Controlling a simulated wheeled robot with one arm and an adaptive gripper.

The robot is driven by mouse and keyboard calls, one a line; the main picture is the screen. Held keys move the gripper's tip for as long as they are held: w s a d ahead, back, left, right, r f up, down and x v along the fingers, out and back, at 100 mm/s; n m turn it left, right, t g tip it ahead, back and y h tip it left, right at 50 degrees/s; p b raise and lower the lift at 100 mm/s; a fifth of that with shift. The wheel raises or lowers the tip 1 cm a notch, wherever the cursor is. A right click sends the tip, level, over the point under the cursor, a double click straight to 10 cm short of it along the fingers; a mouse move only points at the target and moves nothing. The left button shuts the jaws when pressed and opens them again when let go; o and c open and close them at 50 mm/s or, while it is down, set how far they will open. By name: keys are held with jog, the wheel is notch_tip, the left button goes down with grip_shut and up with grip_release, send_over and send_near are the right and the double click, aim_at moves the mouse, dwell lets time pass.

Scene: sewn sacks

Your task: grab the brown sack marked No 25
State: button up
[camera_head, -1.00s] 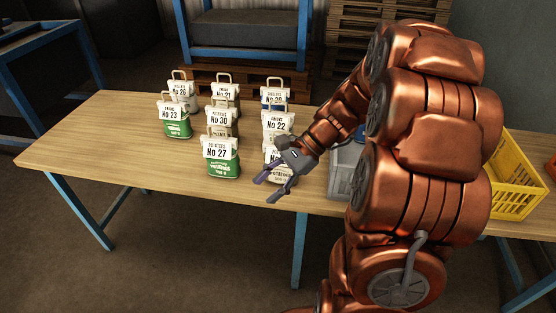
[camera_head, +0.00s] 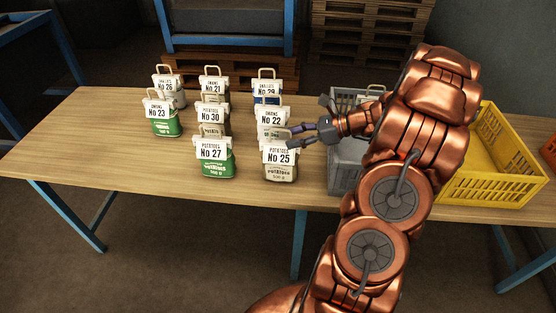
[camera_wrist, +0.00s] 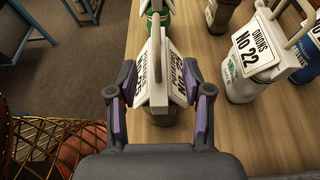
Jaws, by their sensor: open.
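The sack marked No 25 (camera_head: 279,172) stands upright at the front right of the sack group. Its label reads Potatoes, and its body looks pale beige rather than clearly brown. My gripper (camera_head: 291,134) is open, just above and behind that sack's label in the head view, fingers pointing left. In the wrist view the sack's white top and tags (camera_wrist: 157,85) lie between my two open fingers (camera_wrist: 158,98).
Sack No 22 (camera_head: 270,117) stands close behind, and green sack No 27 (camera_head: 215,158) to the left. Several more sacks stand behind on the wooden table (camera_head: 90,150). A grey crate (camera_head: 345,165) and a yellow crate (camera_head: 500,180) are to the right. The table's left is clear.

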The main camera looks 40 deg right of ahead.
aim_at(280, 142)
jog(key=shift+f+p+x, duration=0.15)
jog(key=shift+p+x, duration=0.25)
jog(key=shift+x, duration=0.9)
jog(key=shift+f+p+x, duration=0.15)
jog(key=shift+p+x, duration=0.25)
jog(key=shift+x, duration=0.95)
jog(key=shift+s+d, duration=0.1)
jog(key=shift+s, duration=0.15)
jog(key=shift+c, duration=0.4)
grip_shut()
